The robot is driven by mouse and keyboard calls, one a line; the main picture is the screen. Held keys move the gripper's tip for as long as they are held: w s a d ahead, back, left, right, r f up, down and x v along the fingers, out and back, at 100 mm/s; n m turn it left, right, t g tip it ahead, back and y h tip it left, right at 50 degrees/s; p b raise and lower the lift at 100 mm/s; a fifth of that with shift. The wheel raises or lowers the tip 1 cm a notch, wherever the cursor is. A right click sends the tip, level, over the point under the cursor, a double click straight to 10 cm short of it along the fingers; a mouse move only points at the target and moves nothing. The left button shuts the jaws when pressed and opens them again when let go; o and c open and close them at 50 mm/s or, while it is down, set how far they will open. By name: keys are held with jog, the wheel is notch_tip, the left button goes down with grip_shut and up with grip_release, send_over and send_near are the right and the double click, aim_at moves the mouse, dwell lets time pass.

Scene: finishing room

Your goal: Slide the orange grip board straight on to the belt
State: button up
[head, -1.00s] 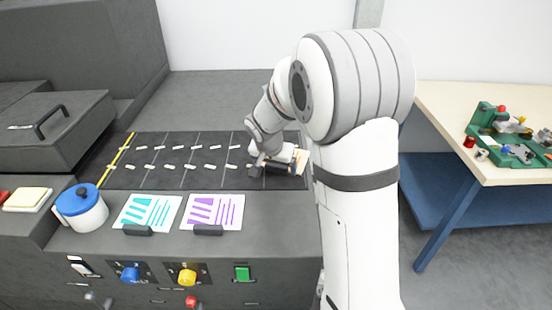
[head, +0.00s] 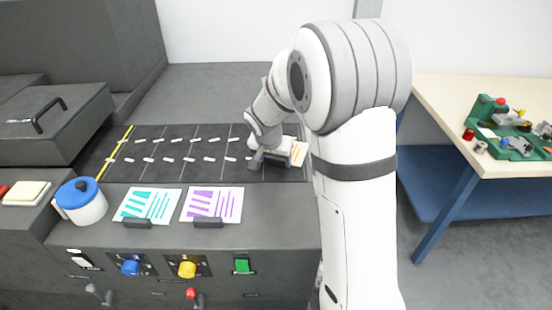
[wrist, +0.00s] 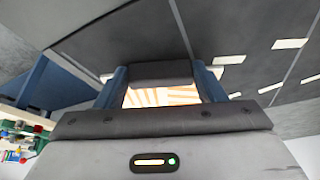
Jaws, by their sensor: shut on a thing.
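The orange grip board (head: 299,153) is a pale board with orange stripes, at the right end of the dark belt (head: 205,174). Its striped face also shows between my fingers in the wrist view (wrist: 180,96). My gripper (head: 268,158) is over the belt's right end, beside the board. In the wrist view my gripper (wrist: 161,78) has its two blue fingers either side of the board's dark grip (wrist: 161,72), shut on it. My arm hides part of the board's surroundings, and I cannot tell whether the board lies flat on the belt.
The belt has white dashes, thin cross lines and a yellow line (head: 116,152) at left. In front are a teal-striped board (head: 149,203), a purple-striped board (head: 213,202) and a blue-lidded pot (head: 82,203). A workbench (head: 440,95) stands right. The belt's middle is clear.

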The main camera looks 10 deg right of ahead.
jog(key=shift+r+p, duration=0.1)
jog(key=shift+p, duration=0.2)
jog(key=shift+n+y+p, duration=0.4)
jog(key=shift+n+p, duration=0.1)
jog(key=shift+n, duration=0.3)
jog(key=shift+n+p, duration=0.4)
jog(key=shift+p, duration=0.1)
jog(key=shift+n+y+p, duration=0.3)
jog(key=shift+n+p, duration=0.4)
jog(key=shift+p, duration=0.45)
jog(key=o, duration=1.1)
jog(key=shift+c, duration=0.2)
